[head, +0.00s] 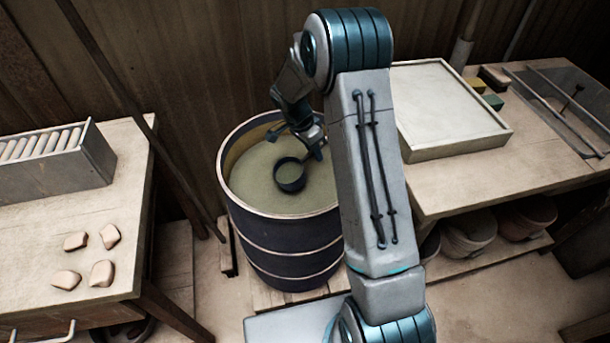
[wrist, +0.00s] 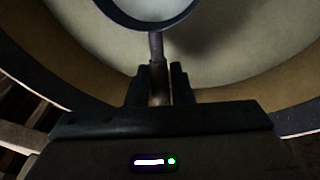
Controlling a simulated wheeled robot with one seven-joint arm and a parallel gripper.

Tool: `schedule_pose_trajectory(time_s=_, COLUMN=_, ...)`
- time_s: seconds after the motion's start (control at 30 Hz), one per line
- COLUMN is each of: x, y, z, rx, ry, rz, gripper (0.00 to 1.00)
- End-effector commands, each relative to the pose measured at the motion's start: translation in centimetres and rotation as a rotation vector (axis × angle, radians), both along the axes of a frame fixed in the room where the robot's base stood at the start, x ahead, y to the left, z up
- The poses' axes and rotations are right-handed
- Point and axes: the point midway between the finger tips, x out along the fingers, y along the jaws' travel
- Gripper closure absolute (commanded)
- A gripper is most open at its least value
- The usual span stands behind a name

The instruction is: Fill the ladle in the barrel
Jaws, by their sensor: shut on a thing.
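The dark barrel (head: 285,237) stands at the centre of the head view, open at the top and holding grey-green liquid (head: 258,178). My gripper (head: 313,147) is over the barrel's right side, shut on the handle of the ladle (head: 289,189). The ladle's round dark bowl is inside the barrel's mouth, opening upward, at or just above the liquid. In the wrist view my gripper (wrist: 158,82) grips the ladle handle (wrist: 156,48), with the bowl rim cut off at the top. The bowl's inside looks pale like the liquid; I cannot tell whether it is filled.
A left bench (head: 125,245) holds a grey rack (head: 85,160) of pale pieces and several loose pieces. A right bench (head: 450,185) holds a pale shallow tray (head: 505,139), small blocks and a metal frame. A wooden wall rises behind the barrel.

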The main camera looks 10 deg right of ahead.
Motion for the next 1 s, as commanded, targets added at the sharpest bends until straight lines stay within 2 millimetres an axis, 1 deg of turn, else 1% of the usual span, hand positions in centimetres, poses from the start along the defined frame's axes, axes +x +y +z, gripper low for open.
schedule_pose_trajectory(time_s=0.03, x=0.1, y=0.5, z=-1.9, rx=0.007, ry=0.002, rz=-0.021, gripper=1.0)
schedule_pose_trajectory(time_s=0.1, x=0.1, y=1.0, z=-3.0, rx=0.017, ry=0.007, rz=-0.052, gripper=1.0)
schedule_pose_trajectory(time_s=0.23, x=0.1, y=1.8, z=-4.5, rx=0.032, ry=0.012, rz=-0.094, gripper=1.0)
schedule_pose_trajectory(time_s=0.4, x=0.2, y=2.4, z=-5.1, rx=0.043, ry=0.016, rz=-0.121, gripper=1.0)
schedule_pose_trajectory(time_s=0.57, x=0.2, y=2.5, z=-4.6, rx=0.045, ry=0.016, rz=-0.127, gripper=1.0)
schedule_pose_trajectory(time_s=1.0, x=0.2, y=2.5, z=-1.2, rx=0.045, ry=0.015, rz=-0.127, gripper=1.0)
